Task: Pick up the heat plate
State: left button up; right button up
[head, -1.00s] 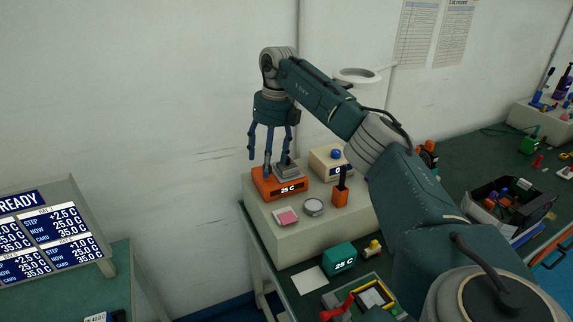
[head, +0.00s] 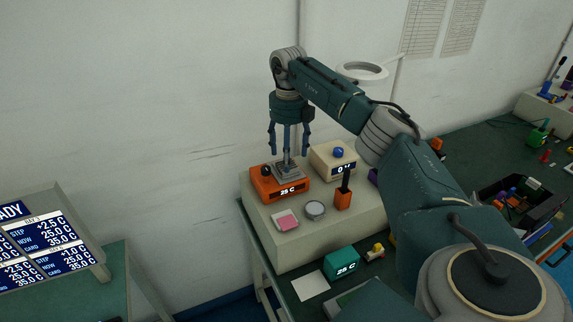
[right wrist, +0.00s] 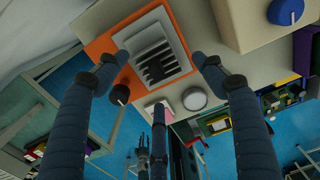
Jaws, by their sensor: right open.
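The heat plate appears to be the grey finned square block (head: 289,172) on top of the orange unit (head: 265,187), whose display reads 25 C. In the right wrist view the finned block (right wrist: 153,53) lies on a pale square plate on the orange unit (right wrist: 100,46). My right gripper (head: 289,152) points down over the block, fingers spread and empty. In the right wrist view the open fingers (right wrist: 160,72) stand around the block's sides; contact cannot be told. My left gripper is not seen.
A cream box with a blue knob (head: 333,161) stands right of the orange unit. A pink pad (head: 286,220), a round grey tin (head: 315,210) and an orange holder (head: 343,198) sit in front on the raised cream platform (head: 310,248). The wall is close behind.

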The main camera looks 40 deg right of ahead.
aim_at(278, 166)
notch_tip(278, 166, down, 3)
jog(key=shift+r+p, duration=0.2)
jog(key=shift+p, duration=0.4)
jog(key=shift+f, duration=0.5)
jog(key=c, duration=1.2)
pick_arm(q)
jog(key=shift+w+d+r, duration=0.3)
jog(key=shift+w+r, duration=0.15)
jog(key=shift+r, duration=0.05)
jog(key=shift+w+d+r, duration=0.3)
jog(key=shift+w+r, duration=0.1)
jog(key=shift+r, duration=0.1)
pick_arm(e)
jog(key=shift+c, duration=1)
